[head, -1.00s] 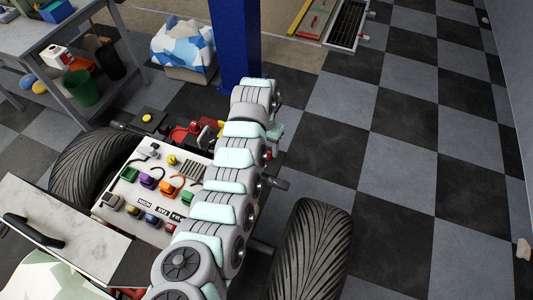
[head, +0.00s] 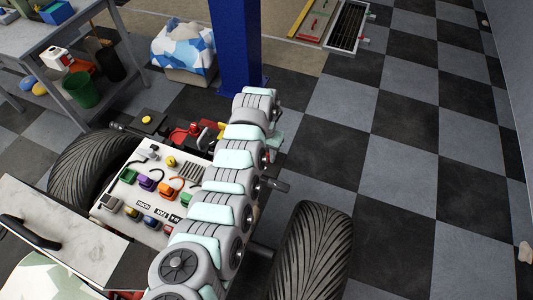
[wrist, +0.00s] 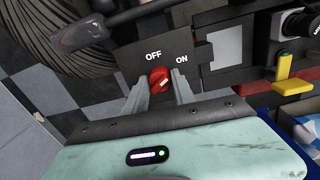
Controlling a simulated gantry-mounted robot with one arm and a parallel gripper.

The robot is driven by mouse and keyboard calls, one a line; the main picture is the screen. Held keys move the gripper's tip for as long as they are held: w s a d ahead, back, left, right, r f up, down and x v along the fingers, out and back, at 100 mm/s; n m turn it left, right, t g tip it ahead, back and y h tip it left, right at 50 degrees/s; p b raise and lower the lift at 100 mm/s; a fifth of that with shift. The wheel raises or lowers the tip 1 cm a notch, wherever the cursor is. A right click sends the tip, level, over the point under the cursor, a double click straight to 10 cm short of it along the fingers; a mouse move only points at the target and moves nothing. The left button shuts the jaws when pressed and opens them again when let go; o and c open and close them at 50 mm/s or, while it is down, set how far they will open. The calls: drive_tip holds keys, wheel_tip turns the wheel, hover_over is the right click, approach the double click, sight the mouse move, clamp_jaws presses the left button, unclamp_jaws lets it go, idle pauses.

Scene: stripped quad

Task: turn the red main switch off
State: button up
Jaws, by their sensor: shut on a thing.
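The red main switch (wrist: 159,79) is a round knob with a pale mark, on a dark panel in the wrist view. The word OFF stands above it and ON to its upper right. I cannot tell for certain which word the mark points at. My gripper (wrist: 160,82) has one grey finger on each side of the knob and is shut on it. In the head view my arm hides the gripper, and I cannot make out the knob.
In the head view a light panel of coloured connectors (head: 150,190) lies left of my arm, between tyres (head: 312,250). A blue post (head: 236,45) rises behind.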

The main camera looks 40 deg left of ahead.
clamp_jaws()
drive_tip(key=shift+r+p, duration=0.1)
drive_tip(key=shift+p, duration=0.2)
drive_tip(key=shift+r+n+p, duration=0.1)
drive_tip(key=shift+n+p, duration=0.75)
drive_tip(key=shift+n, duration=0.25)
drive_tip(key=n+p, duration=0.3)
drive_tip(key=n, duration=0.2)
drive_tip(key=n+p, duration=0.2)
drive_tip(key=n, duration=0.2)
drive_tip(key=shift+y+p, duration=0.3)
drive_tip(key=shift+n, duration=0.5)
drive_tip(key=o, duration=0.7)
unclamp_jaws()
drive_tip(key=shift+s, duration=0.1)
